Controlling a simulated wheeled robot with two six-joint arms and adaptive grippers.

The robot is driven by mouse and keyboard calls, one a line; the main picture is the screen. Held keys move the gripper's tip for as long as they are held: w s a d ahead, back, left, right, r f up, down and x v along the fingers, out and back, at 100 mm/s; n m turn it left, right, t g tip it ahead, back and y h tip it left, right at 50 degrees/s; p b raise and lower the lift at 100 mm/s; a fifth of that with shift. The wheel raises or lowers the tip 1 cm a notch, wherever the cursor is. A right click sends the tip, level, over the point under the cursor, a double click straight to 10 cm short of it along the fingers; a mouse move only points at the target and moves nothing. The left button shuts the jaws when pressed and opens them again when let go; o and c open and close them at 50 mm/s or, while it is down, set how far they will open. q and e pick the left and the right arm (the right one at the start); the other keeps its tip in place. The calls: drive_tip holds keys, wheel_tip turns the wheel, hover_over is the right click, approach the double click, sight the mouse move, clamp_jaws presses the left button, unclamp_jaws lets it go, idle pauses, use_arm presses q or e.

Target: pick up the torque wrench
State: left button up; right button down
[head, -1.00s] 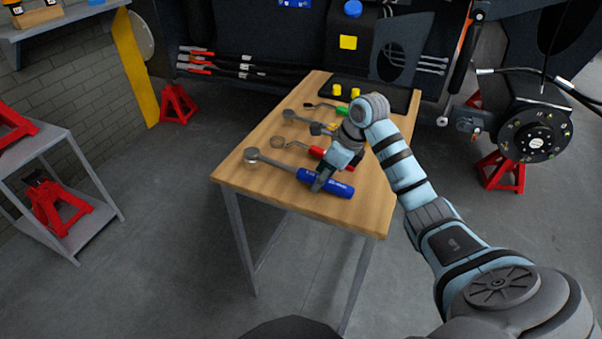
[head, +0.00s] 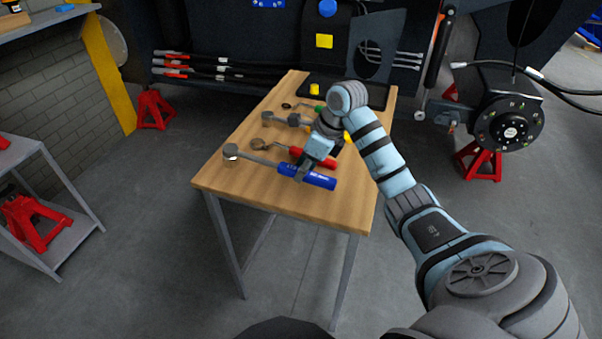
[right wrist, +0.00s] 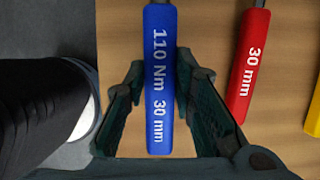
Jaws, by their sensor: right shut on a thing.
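The torque wrench has a blue handle (head: 318,179) and a round metal head (head: 231,153). It lies along the near end of the wooden table. In the right wrist view its handle (right wrist: 159,80) reads "110 Nm 30 mm". My right gripper (head: 303,172) is shut on the blue handle, with one finger on each side in the right wrist view. I cannot tell whether the wrench is clear of the tabletop. My left gripper is not in view.
A red-handled wrench (right wrist: 248,65) marked "30 mm" lies beside the blue one. Part of a yellow handle (right wrist: 313,108) shows further right. More tools and a dark tray (head: 345,92) are at the table's far end. The table's (head: 345,215) near edge is bare.

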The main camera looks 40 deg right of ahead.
wheel_tip(320, 180, up, 7)
drive_tip(key=shift+f+p, duration=0.1)
drive_tip(key=shift+p, duration=0.7)
wheel_tip(320, 180, up, 11)
drive_tip(key=p, duration=1)
drive_tip(key=shift+r, duration=0.2)
drive_tip(key=c, duration=2)
unclamp_jaws()
clamp_jaws()
